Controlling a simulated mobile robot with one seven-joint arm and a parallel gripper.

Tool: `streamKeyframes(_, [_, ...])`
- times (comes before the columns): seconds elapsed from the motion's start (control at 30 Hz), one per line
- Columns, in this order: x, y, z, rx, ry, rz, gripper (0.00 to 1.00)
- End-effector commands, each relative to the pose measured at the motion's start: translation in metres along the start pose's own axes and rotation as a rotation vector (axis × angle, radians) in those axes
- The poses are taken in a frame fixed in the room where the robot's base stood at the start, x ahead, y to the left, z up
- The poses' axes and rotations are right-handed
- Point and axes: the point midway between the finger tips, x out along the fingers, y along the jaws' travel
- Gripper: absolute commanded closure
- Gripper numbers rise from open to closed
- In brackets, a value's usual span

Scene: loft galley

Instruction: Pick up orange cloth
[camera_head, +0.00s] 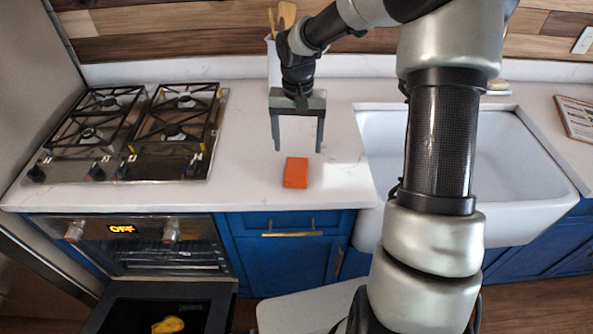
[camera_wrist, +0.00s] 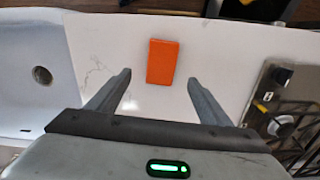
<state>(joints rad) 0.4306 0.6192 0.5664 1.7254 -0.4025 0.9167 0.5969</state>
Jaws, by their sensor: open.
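The orange cloth (camera_head: 296,172) is a small, flat, folded-looking rectangle. It lies on the white counter between the stove and the sink, near the front edge. It also shows in the wrist view (camera_wrist: 162,62), between and beyond the fingertips. My gripper (camera_head: 298,148) is open and empty, with its two fingers pointing down above the counter. In the head view the fingertips appear just behind the cloth. In the wrist view the fingers (camera_wrist: 160,82) are apart and do not touch the cloth.
A gas stove (camera_head: 135,130) stands left of the cloth and a white sink (camera_head: 520,160) to the right. A utensil holder (camera_head: 272,62) is behind my gripper. The oven door (camera_head: 165,312) below is open, with a yellow item (camera_head: 168,325) on it. The counter around the cloth is clear.

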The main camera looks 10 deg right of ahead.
Motion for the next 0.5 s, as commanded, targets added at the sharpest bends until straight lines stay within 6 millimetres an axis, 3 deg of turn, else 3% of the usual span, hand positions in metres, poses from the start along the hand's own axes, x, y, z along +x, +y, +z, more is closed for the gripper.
streamKeyframes(0.1, [0.022,0.0,0.0,-0.001,-0.002,0.0,0.27])
streamKeyframes(0.37, [0.041,0.0,0.001,0.0,-0.001,-0.001,0.27])
streamKeyframes(0.5, [0.06,-0.002,0.003,-0.001,-0.003,-0.001,0.27])
